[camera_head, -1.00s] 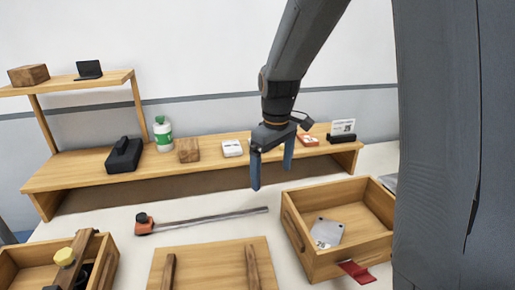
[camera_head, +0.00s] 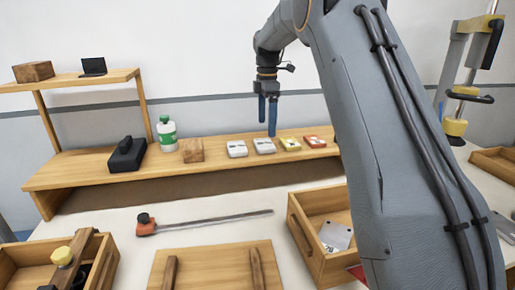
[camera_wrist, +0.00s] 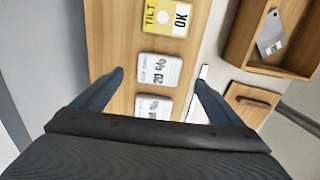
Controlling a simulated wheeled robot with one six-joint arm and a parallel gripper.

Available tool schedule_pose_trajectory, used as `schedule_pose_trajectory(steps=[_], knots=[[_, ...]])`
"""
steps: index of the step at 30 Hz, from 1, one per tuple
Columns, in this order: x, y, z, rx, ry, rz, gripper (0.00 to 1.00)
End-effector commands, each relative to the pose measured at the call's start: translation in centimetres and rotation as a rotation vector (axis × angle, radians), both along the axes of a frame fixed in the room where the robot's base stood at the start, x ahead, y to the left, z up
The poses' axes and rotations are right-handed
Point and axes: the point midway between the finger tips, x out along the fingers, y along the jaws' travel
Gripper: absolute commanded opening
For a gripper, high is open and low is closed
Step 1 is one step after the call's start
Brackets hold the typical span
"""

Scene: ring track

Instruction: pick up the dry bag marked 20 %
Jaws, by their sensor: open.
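The dry bag marked 20 % (camera_wrist: 158,69) is a small white packet lying on the wooden shelf, its label readable in the wrist view. In the head view it is the white packet (camera_head: 264,146) beside the yellow one. My gripper (camera_head: 268,117) points down over the shelf above it, apart from it. In the wrist view my gripper (camera_wrist: 160,78) is open and empty, and the 20 % bag shows between the fingers. A second white packet (camera_wrist: 153,107) lies beside it; its number is not clear, and it also shows in the head view (camera_head: 237,148).
A yellow packet marked TILT OK (camera_wrist: 168,17) lies on the other side of the bag, with a red packet (camera_head: 315,141) beyond. A wooden block (camera_head: 192,151), green-white bottle (camera_head: 166,133) and black device (camera_head: 127,154) stand left. An open wooden box (camera_head: 300,235) is in front.

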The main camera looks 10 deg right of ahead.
Motion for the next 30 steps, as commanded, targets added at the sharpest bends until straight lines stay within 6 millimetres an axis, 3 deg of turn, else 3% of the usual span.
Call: schedule_pose_trajectory(steps=[16,25,30], knots=[[0.0,0.8,-6.4,0.0,0.001,-0.001,0.92],[0.1,0.8,-7.0,0.0,0.0,-0.002,0.92],[0.1,0.8,-7.0,0.0,0.0,-0.001,0.65]])
